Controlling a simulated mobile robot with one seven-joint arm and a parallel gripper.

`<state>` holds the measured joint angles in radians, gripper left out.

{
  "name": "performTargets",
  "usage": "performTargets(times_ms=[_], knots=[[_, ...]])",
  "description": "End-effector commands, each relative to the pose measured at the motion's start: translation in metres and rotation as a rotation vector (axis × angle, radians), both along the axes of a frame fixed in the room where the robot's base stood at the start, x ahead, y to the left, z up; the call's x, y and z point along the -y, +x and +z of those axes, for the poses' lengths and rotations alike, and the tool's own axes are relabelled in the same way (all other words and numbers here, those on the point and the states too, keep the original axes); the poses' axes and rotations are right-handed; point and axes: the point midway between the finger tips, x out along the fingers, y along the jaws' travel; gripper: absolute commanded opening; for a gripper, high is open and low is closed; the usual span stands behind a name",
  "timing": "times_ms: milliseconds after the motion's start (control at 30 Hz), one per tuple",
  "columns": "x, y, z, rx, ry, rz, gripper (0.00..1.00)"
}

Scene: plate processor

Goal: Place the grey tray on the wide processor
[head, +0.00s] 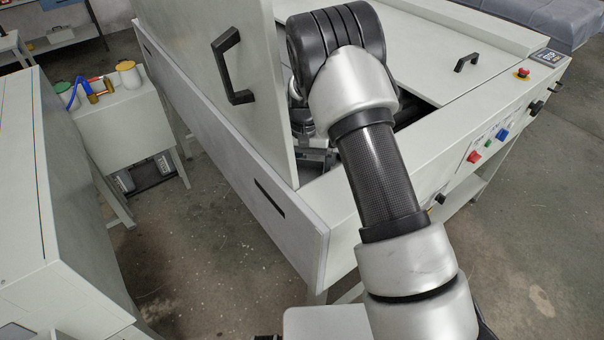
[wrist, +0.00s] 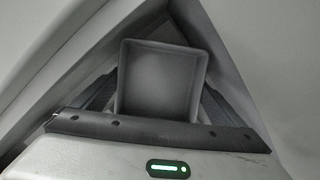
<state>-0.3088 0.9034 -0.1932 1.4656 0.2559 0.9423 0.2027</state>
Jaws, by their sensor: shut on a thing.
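The grey tray (wrist: 160,82) is a square, shallow dish with a raised rim in the middle of the wrist view. My gripper (wrist: 158,100) is shut on it, with dark finger parts on both sides of the tray. In the head view the wide processor (head: 225,165) is a large light-grey machine. Its left lid (head: 235,60) stands raised and its right lid (head: 440,45) lies lower. My arm reaches over the front edge into the opening between them. The tray cannot be made out in the head view, and I cannot tell whether it touches the machine.
The raised lid's black handle (head: 232,65) is close left of my arm. A red emergency button (head: 522,73) and other controls line the front right. A small side table (head: 120,110) with jars stands left, beside another grey machine (head: 60,230). Bare floor lies between.

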Motion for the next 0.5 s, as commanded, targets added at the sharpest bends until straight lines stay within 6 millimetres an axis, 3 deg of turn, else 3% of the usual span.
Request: performTargets(times_ms=[133, 500], knots=[[-0.0003, 0.0003, -0.0132, 0.000, 0.000, 0.000, 0.53], [-0.0002, 0.0004, -0.0148, 0.001, 0.001, 0.000, 0.53]])
